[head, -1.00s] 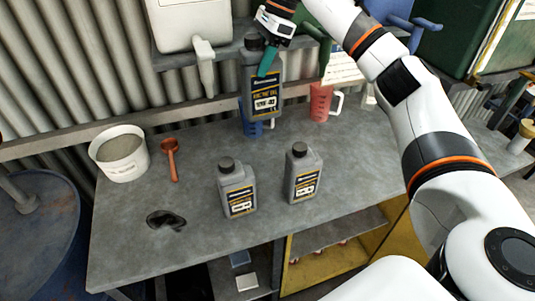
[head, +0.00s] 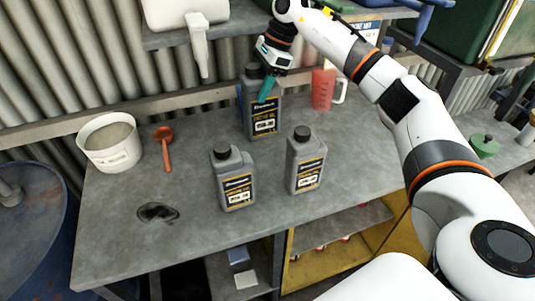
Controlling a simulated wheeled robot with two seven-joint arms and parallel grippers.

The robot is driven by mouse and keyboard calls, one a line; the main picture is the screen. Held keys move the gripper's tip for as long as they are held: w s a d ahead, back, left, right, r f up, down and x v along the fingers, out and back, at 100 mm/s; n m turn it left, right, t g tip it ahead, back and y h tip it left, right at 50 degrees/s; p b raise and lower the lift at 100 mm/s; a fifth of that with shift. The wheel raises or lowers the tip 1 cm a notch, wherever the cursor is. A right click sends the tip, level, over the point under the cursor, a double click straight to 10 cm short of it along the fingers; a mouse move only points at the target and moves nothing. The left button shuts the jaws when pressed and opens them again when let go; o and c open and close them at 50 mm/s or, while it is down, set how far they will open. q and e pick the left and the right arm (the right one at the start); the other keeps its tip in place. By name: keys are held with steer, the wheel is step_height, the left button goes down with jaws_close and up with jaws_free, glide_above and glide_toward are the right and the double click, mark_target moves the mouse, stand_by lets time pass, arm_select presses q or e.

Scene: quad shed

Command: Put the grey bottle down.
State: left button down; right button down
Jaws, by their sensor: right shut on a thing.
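The grey bottle (head: 262,112) with a black and yellow label is upright at the back of the workbench (head: 125,238). My right gripper (head: 265,88) is shut on its upper part from above. The bottle's base appears at the bench surface, but I cannot tell whether it touches. Two similar grey bottles stand upright nearer the front, one at left (head: 233,176) and one at right (head: 305,162). My left gripper is not in view.
A white tub (head: 109,145) and an orange scoop (head: 165,148) are at the left of the bench. A red measuring jug (head: 323,90) stands right of the held bottle. A dark stain (head: 158,212) marks the front left. A white container's spout (head: 199,52) hangs over the back.

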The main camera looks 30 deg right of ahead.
mark_target(261, 120)
step_height(261, 120, down, 6)
steer(key=shift+f+p, duration=0.25)
steer(key=shift+p, duration=0.75)
steer(key=shift+s+f+p, duration=0.1)
steer(key=shift+f+p, duration=0.55)
steer(key=shift+f, duration=1.25)
steer(key=c, duration=1.1)
jaws_free()
steer(key=shift+f, duration=0.25)
steer(key=o, duration=0.5)
steer(key=shift+r, duration=0.1)
